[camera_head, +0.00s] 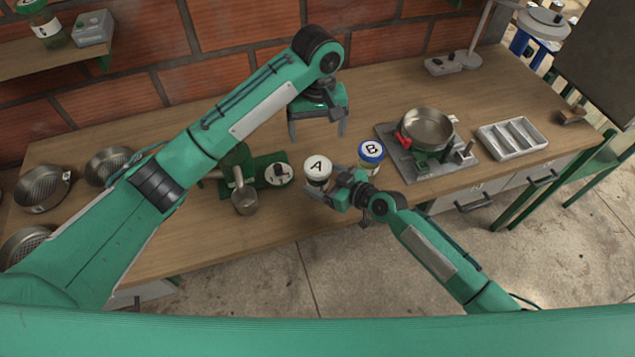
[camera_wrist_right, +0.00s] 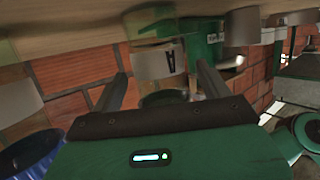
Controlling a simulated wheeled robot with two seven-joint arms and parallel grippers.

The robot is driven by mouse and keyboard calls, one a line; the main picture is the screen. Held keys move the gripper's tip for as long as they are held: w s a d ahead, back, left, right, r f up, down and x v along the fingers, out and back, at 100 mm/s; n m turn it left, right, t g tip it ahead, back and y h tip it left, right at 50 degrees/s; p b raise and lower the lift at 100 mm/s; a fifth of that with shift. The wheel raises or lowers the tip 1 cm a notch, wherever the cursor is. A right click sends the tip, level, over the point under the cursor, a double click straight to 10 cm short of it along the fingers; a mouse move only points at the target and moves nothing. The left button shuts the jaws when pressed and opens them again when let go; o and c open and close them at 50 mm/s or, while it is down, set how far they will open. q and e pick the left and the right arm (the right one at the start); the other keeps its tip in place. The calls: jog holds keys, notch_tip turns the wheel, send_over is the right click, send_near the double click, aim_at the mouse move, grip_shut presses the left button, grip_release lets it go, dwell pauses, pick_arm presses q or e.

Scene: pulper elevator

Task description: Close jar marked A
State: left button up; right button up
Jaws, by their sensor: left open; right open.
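Jar A (camera_head: 318,169) stands on the wooden counter with a white top marked A. In the right wrist view, which looks upside down, its white part with an A (camera_wrist_right: 155,65) shows between the fingers. I cannot tell how its lid sits. My right gripper (camera_head: 332,187) is open, low at the jar's right front side, with its fingers on either side of it; contact is unclear. My left gripper (camera_head: 318,131) is open and empty, above the counter behind jar A.
Jar B (camera_head: 371,152), with a blue lid, stands close on the right. A green device (camera_head: 270,171) with a metal scoop (camera_head: 244,200) is on the left. A pan on a burner (camera_head: 427,129) and a compartment tray (camera_head: 512,138) stand farther right.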

jog(key=b+v, duration=0.2)
jog(key=v, duration=0.9)
jog(key=shift+s+d+r, duration=0.2)
jog(key=shift+s+d, duration=0.05)
